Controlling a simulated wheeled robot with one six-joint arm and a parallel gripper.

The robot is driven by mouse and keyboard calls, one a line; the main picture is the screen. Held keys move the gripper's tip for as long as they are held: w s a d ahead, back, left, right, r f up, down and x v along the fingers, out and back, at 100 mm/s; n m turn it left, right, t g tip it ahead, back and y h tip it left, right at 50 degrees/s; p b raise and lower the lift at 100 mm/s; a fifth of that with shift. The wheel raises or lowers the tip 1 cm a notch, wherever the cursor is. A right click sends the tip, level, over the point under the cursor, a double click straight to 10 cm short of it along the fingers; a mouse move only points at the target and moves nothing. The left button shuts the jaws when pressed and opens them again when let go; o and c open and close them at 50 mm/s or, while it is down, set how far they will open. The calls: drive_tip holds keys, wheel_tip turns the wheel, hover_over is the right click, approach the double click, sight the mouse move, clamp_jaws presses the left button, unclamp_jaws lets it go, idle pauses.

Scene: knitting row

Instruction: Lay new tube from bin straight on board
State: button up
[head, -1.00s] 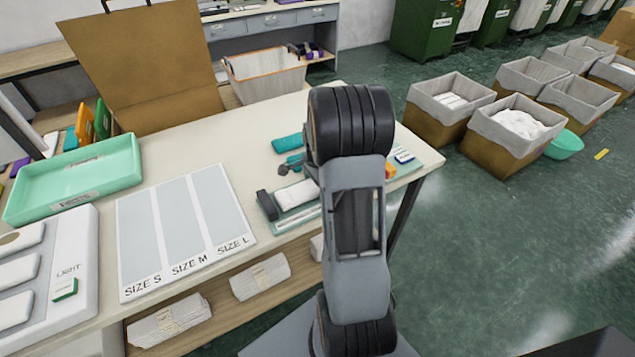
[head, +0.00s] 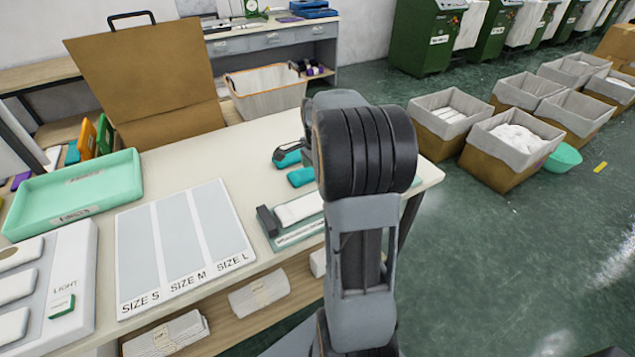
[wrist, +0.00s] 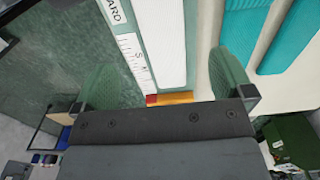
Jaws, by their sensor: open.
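The green board (head: 284,240) lies near the table's front edge, partly hidden by my arm. A white tube (head: 298,208) lies along it beside a dark bar (head: 268,221). In the wrist view, the green board (wrist: 137,25) carries the white tube (wrist: 157,40) and a ruler strip (wrist: 133,60). My gripper (wrist: 171,65) is open and empty, its two green fingers spread on either side of the view of the tube. Whether they touch anything I cannot tell. Of the bins on the floor, one (head: 445,125) holds white tubes and another (head: 503,160) a white heap.
Two teal rolls (wrist: 285,35) lie next to the board. A size chart (head: 182,245), a mint tray (head: 75,195) and a white light panel (head: 45,285) cover the table's left part. A white basket (head: 265,95) stands behind.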

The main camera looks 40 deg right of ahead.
drive_tip(key=s+a+r+n+t, duration=0.2)
drive_tip(key=s+a+n, duration=0.4)
drive_tip(key=a+n, duration=0.4)
drive_tip(key=s+a+r+n+t, duration=0.1)
drive_tip(key=s+a+r+n, duration=0.1)
drive_tip(key=s+a+n, duration=0.4)
drive_tip(key=a+n, duration=0.3)
drive_tip(key=a, duration=0.2)
drive_tip(key=shift+s+n+t, duration=0.2)
drive_tip(key=shift+n+t, duration=0.2)
